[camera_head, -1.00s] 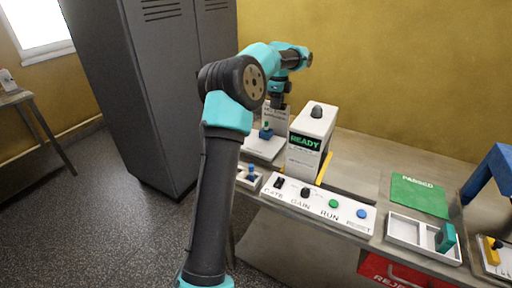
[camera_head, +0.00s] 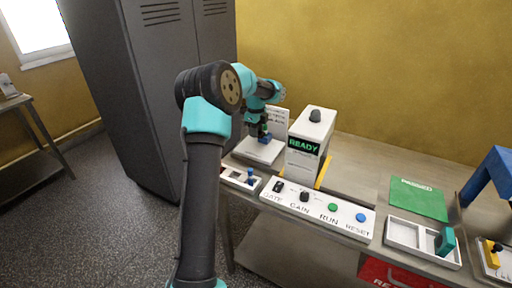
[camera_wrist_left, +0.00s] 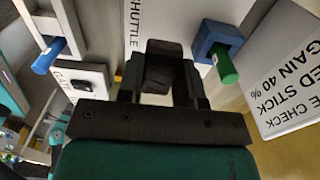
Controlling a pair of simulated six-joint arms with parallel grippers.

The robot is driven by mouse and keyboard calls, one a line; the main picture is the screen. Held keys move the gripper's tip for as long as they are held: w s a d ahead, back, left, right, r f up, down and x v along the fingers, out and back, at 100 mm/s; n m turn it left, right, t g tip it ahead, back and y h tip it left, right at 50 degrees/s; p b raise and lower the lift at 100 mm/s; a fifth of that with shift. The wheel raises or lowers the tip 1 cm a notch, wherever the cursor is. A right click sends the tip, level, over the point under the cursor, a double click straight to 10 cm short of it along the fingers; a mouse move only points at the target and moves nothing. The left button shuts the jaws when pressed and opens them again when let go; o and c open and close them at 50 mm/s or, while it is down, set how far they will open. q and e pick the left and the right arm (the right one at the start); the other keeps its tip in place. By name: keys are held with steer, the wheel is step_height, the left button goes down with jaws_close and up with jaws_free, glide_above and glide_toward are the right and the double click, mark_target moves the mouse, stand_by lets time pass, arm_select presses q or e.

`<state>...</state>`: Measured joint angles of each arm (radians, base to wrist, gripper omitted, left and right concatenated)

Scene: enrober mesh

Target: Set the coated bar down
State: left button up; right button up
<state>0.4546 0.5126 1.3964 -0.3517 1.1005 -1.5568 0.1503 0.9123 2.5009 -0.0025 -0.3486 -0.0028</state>
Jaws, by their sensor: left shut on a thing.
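My left gripper (camera_head: 262,132) is low over the white shuttle plate (camera_head: 250,152) beside the machine. In the left wrist view the gripper (camera_wrist_left: 163,88) is shut on a dark brown block, the coated bar (camera_wrist_left: 162,66), between its dark fingers. The white shuttle surface (camera_wrist_left: 178,20) lies beyond the bar. Whether the bar touches it I cannot tell. A blue block (camera_wrist_left: 217,37) with a green peg stands just right of the bar; it also shows beside the gripper in the head view (camera_head: 265,140). My right gripper is out of view.
The white machine (camera_head: 312,130) reading READY stands right of the gripper. A button panel (camera_head: 290,202) lies in front. A printed card (camera_wrist_left: 285,75) stands close on the right in the wrist view. A two-part tray (camera_head: 402,234) and green PASSED mat (camera_head: 418,197) are farther right.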

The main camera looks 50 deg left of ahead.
mark_target(256, 150)
arm_select(q)
steer(key=shift+f, duration=1.15)
steer(key=shift+f, duration=2.5)
steer(key=shift+f, duration=0.15)
steer(key=o, duration=0.7)
step_height(256, 150, up, 12)
steer(key=shift+r, duration=0.2)
